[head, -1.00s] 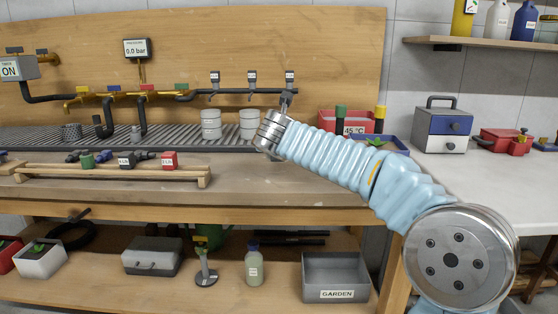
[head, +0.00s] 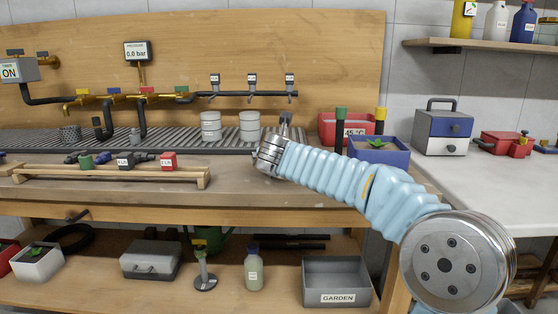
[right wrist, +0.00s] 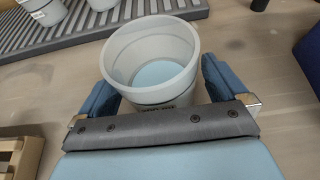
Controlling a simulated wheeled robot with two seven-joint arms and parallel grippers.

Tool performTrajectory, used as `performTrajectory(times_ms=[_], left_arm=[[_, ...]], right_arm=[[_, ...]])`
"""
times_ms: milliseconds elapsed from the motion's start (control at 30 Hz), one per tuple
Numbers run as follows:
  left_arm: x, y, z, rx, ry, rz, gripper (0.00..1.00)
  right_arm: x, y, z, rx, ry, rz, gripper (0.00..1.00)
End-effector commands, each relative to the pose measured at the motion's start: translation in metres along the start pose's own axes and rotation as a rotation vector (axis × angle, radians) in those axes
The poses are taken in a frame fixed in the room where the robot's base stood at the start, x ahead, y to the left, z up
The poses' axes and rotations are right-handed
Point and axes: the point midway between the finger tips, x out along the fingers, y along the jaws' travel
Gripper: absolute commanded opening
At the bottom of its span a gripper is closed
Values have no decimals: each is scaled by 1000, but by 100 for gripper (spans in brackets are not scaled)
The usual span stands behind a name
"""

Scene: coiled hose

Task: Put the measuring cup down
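The measuring cup (right wrist: 152,55) is a whitish, translucent tapered cup with a pale blue bottom, upright in the right wrist view. My right gripper (right wrist: 160,78) has one blue finger on each side of it, both close against its wall, so it looks shut on the cup. In the head view my right gripper (head: 268,155) is low over the workbench (head: 250,180), in front of the drip grate. It hides the cup there, and I cannot tell if the cup's base touches the bench. My left gripper is not in view.
Two similar white cups (head: 211,127) stand on the drip grate (head: 180,143) to the left. A wooden rack (head: 110,175) with fittings is at the front left. A blue tray (head: 385,155) with a plant stands to the right. Bare bench lies between rack and gripper.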

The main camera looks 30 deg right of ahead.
Motion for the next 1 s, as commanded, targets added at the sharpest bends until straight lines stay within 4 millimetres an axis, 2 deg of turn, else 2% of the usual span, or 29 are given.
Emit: performTrajectory(times_ms=[267, 367, 700, 833, 1000], left_arm=[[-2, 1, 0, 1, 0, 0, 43], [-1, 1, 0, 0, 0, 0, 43], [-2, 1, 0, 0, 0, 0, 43], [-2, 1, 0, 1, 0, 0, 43], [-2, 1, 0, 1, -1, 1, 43]], right_arm=[[-5, 0, 4, 0, -1, 1, 100], [-22, 0, 4, 0, -2, 3, 100], [-97, 0, 3, 1, -2, 2, 100], [-114, 0, 3, 0, -2, 2, 100], [-121, 0, 2, -1, 0, -1, 100]])
